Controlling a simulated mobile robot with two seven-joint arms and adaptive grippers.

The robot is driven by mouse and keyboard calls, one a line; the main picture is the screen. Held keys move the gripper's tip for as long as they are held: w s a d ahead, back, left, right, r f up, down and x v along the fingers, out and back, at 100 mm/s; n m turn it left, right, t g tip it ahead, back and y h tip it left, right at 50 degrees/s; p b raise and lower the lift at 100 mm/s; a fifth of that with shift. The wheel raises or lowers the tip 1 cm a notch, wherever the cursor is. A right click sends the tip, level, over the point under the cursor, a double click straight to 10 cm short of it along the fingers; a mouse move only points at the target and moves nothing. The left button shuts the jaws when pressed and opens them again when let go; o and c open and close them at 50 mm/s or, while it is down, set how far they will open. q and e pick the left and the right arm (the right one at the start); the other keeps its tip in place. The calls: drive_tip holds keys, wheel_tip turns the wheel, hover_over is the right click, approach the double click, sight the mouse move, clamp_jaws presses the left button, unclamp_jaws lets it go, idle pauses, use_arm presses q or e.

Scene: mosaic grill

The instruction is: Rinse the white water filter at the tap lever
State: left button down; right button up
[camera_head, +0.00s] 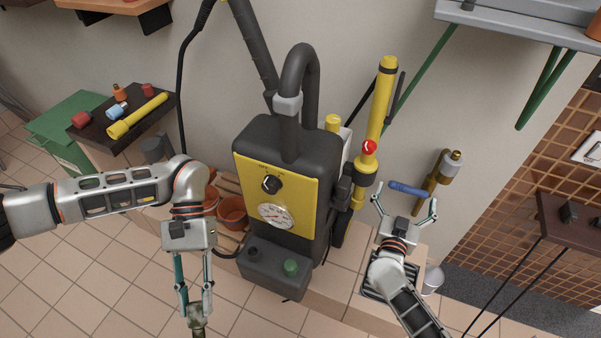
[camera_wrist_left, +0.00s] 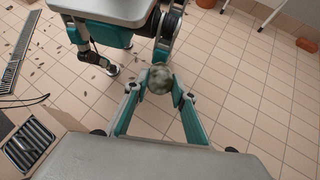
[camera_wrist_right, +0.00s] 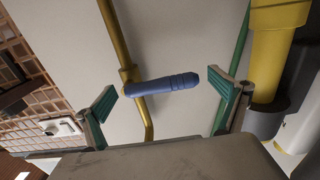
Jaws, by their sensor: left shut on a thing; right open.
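My left gripper (camera_head: 196,311) points down at the lower left and is shut on a rounded, mottled grey-green thing, taken as the water filter (camera_head: 198,328). Its top shows between the fingertips in the left wrist view (camera_wrist_left: 160,78), stained rather than plain white. The blue tap lever (camera_head: 408,189) sticks out from a brass tap (camera_head: 432,185) on the wall. My right gripper (camera_head: 406,201) is open and empty in front of the lever. In the right wrist view the lever (camera_wrist_right: 162,86) lies lengthwise across the gap between the fingertips, with no contact visible.
A black and yellow machine (camera_head: 290,190) stands between my arms. A yellow pipe (camera_head: 378,110) rises left of the tap. A dark grate (camera_wrist_left: 30,145) lies in the ledge below my right arm. Terracotta pots (camera_head: 233,212) stand left of the machine. The tiled floor at lower left is clear.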

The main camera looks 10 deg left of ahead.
use_arm(q)
drive_tip(key=shift+s+f, duration=0.15)
drive_tip(key=shift+f, duration=0.2)
use_arm(e)
drive_tip(key=shift+w+d+r, duration=0.1)
drive_tip(key=shift+w+d, duration=0.1)
drive_tip(key=shift+w, duration=0.35)
